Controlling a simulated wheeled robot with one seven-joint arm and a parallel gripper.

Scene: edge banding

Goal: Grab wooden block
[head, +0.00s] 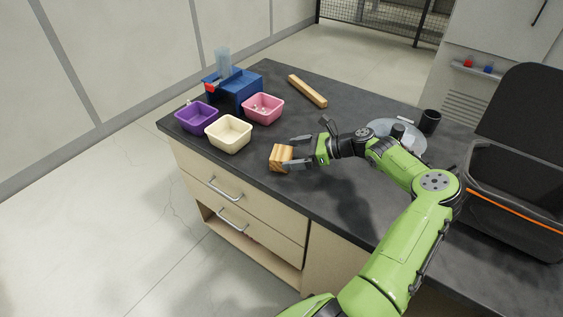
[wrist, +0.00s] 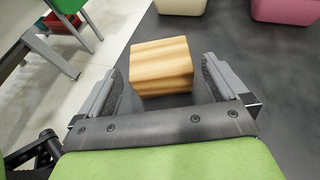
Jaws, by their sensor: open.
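The wooden block (head: 280,157) is a small striped light-brown cube on the dark countertop, near its front edge. In the wrist view the block (wrist: 161,67) lies just ahead of and partly between the two grey fingers. My gripper (head: 291,152) is open and low over the counter, with one finger toward each side of the block. In the head view the near finger overlaps the block's right edge. I cannot tell whether either finger touches it.
Cream (head: 229,133), purple (head: 197,117) and pink (head: 262,108) bins stand to the left and behind, by a blue device (head: 234,85). A long wooden bar (head: 307,91) lies at the back. A black cup (head: 430,121) and a dark case (head: 520,195) are to the right.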

